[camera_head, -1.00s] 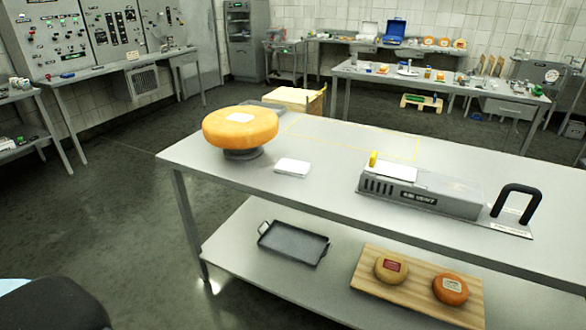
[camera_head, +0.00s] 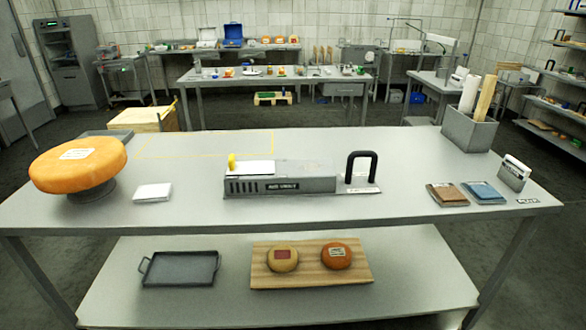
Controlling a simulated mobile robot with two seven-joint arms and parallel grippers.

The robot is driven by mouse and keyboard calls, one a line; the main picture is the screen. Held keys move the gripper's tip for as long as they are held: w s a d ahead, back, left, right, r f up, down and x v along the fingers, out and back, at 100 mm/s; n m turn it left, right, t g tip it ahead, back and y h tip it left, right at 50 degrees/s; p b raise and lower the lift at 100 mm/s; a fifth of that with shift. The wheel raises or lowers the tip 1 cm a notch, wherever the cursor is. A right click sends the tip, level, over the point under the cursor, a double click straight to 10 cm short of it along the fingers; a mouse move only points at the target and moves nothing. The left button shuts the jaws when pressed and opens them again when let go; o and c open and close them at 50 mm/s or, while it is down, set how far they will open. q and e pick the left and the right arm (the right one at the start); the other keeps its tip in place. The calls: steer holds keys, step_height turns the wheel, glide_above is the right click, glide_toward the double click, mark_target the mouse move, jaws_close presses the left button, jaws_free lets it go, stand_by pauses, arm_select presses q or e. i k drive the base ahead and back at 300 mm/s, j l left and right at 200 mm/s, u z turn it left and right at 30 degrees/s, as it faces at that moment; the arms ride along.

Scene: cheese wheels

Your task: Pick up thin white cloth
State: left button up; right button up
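A small white folded piece (camera_head: 152,192), which looks like the thin white cloth, lies flat on the grey metal table (camera_head: 330,212). It is just right of the large orange cheese wheel (camera_head: 50,172), which sits on a dark round stand. The piece is apart from the stand, with bare tabletop around it. Neither of my grippers is in view.
A grey device (camera_head: 280,185) with a black handle stands mid-table. Brown (camera_head: 447,194) and blue (camera_head: 482,192) folded pieces and a utensil box (camera_head: 468,130) are at right. The lower shelf holds a dark tray (camera_head: 180,268) and a wooden board (camera_head: 265,276) with two small cheeses.

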mark_target(155, 192)
steer(key=i+l+u, duration=0.75)
steer(key=l, duration=0.3)
steer(key=i, duration=0.05)
